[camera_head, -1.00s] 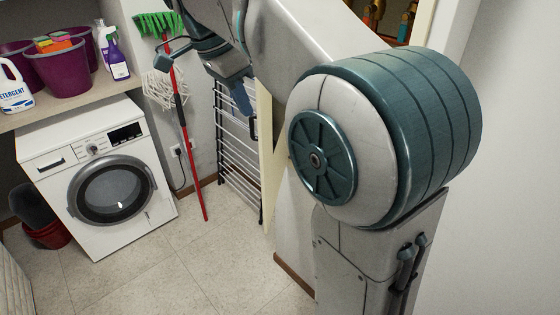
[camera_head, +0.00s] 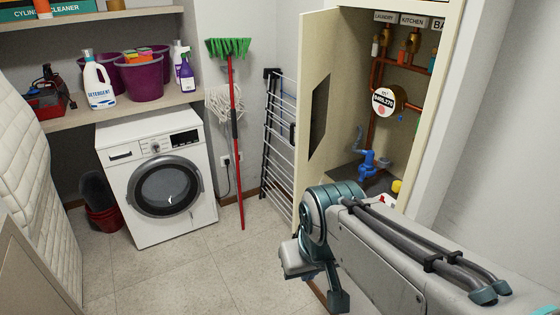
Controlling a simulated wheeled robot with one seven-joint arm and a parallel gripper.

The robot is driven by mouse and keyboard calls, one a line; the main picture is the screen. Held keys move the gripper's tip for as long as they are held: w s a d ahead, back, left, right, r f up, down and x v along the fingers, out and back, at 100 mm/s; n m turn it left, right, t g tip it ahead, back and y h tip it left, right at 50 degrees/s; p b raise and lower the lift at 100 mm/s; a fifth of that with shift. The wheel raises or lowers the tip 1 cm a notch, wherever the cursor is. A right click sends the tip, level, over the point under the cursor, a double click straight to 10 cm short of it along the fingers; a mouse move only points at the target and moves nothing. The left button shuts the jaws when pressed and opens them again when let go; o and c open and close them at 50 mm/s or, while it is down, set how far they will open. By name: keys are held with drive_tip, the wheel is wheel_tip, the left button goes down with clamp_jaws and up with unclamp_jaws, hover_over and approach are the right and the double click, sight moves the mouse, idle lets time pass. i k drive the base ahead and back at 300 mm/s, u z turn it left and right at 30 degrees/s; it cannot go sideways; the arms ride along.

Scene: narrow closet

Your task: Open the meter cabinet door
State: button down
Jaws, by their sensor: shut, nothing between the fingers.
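The meter cabinet door (camera_head: 314,160), a cream panel with a dark angular patch on its inner face, stands wide open at the left side of the meter cabinet (camera_head: 447,50). Inside the cabinet are copper pipes, a round white-faced meter (camera_head: 384,102) and a blue valve (camera_head: 372,162). My gripper (camera_head: 318,282) is low in front of the cabinet, below the door, with nothing seen in it. It looks apart from the door. My arm hides the lower part of the cabinet.
A drying rack (camera_head: 279,145) leans at the wall behind the door. A red-handled broom (camera_head: 237,150) stands beside it. The washing machine (camera_head: 160,178) is at the left. The tiled floor (camera_head: 215,270) between is clear. A white wall bounds the right side.

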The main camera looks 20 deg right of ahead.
sight(317, 30)
drive_tip(key=u, duration=0.35)
drive_tip(key=k, duration=0.45)
drive_tip(key=u, duration=0.4)
drive_tip(key=i, duration=0.7)
drive_tip(key=z, duration=0.9)
drive_tip(key=i, duration=0.4)
drive_tip(key=z, duration=0.5)
